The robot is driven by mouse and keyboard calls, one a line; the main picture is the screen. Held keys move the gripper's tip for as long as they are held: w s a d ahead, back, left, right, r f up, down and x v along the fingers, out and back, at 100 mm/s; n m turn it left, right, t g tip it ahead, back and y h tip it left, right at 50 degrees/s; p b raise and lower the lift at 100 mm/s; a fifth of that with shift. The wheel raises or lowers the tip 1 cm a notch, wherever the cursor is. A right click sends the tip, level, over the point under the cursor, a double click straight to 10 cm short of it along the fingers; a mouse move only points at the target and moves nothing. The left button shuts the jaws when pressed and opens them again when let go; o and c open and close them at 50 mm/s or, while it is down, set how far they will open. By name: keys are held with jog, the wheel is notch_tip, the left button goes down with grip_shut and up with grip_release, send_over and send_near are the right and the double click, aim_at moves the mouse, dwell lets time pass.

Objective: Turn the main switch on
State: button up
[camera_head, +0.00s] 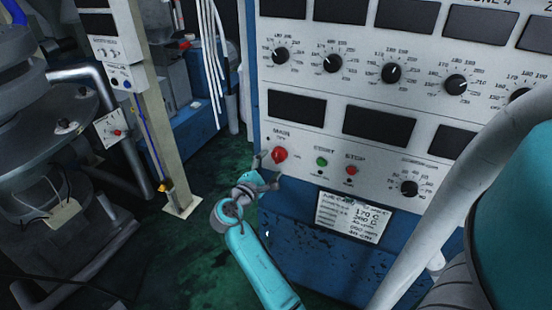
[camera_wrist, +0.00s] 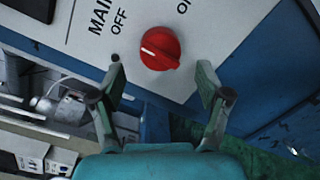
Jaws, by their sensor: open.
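The main switch is a red rotary knob (camera_head: 279,155) at the lower left of the control panel. In the wrist view the red knob (camera_wrist: 160,48) has a white mark pointing toward the left, on the OFF side. The labels MAIN, OFF and the start of ON show around it. My gripper (camera_head: 265,170) is just below and left of the knob in the head view. In the wrist view my gripper (camera_wrist: 160,80) is open, with its fingers apart on either side below the knob. The knob is not between the fingertips, and nothing is held.
A green START button (camera_head: 321,161) and a red STOP button (camera_head: 351,170) sit right of the knob. Black dials (camera_head: 392,72) line the panel above. A pale post (camera_head: 150,100) and white hanging cables (camera_head: 210,60) stand to the left. Green floor (camera_head: 170,255) is clear below.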

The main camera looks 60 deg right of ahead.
aim_at(275, 159)
jog(key=shift+d, duration=2.15)
jog(key=c, duration=1.2)
jog(key=shift+o, duration=0.2)
